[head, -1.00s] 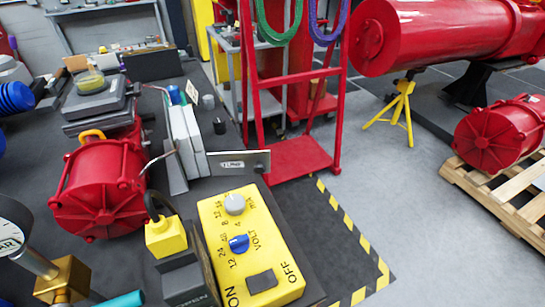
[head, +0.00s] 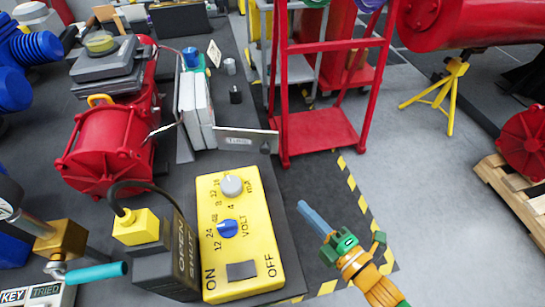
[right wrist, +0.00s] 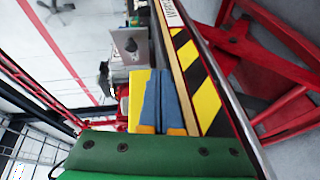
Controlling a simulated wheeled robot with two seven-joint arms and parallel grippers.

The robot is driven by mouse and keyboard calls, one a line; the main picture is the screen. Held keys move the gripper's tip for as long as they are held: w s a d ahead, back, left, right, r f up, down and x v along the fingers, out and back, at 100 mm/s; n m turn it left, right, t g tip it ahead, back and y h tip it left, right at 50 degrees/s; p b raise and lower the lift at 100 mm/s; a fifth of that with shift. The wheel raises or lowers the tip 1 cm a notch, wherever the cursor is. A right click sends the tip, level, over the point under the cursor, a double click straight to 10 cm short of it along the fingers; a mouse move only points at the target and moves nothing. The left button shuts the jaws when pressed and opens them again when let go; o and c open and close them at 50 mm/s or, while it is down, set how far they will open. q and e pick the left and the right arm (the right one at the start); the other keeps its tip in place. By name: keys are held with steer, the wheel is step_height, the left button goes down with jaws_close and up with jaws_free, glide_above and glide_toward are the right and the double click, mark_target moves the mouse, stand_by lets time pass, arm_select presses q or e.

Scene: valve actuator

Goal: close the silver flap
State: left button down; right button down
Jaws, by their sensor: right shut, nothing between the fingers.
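The silver flap (head: 246,139) is a thin grey plate with a small label and a dark knob at its right end. In the head view it sticks out to the right from the white-grey upright boxes, behind the yellow switch box (head: 240,232). The flap also shows in the right wrist view (right wrist: 130,46), ahead of the fingers. My right gripper (head: 304,207) has its blue fingers shut and empty. It is right of the yellow box and nearer to me than the flap, apart from it. In the right wrist view the blue fingers (right wrist: 163,85) lie together. My left gripper is not in view.
A red flanged drum (head: 105,150) and a yellow-topped OPEN/SHUT block (head: 136,226) stand left on the dark bench. A red trolley (head: 315,130) stands behind the flap. Striped floor (head: 350,190) lies beyond the bench's right edge, with open grey floor further right.

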step_height(320, 180, up, 5)
steer(key=s+a+n+y, duration=0.1)
steer(key=a+n+y, duration=0.1)
steer(key=p, duration=0.2)
glide_toward(262, 151)
steer(key=a, duration=0.4)
steer(key=shift+w+a, duration=0.3)
steer(key=shift+w, duration=0.1)
steer(key=w, duration=0.2)
steer(key=shift+w+d, duration=0.25)
steer(key=shift+w+d+f, duration=0.1)
steer(key=shift+w+d, duration=0.05)
steer(key=shift+w, duration=0.5)
steer(key=shift+d+n, duration=0.1)
steer(key=shift+n, duration=0.2)
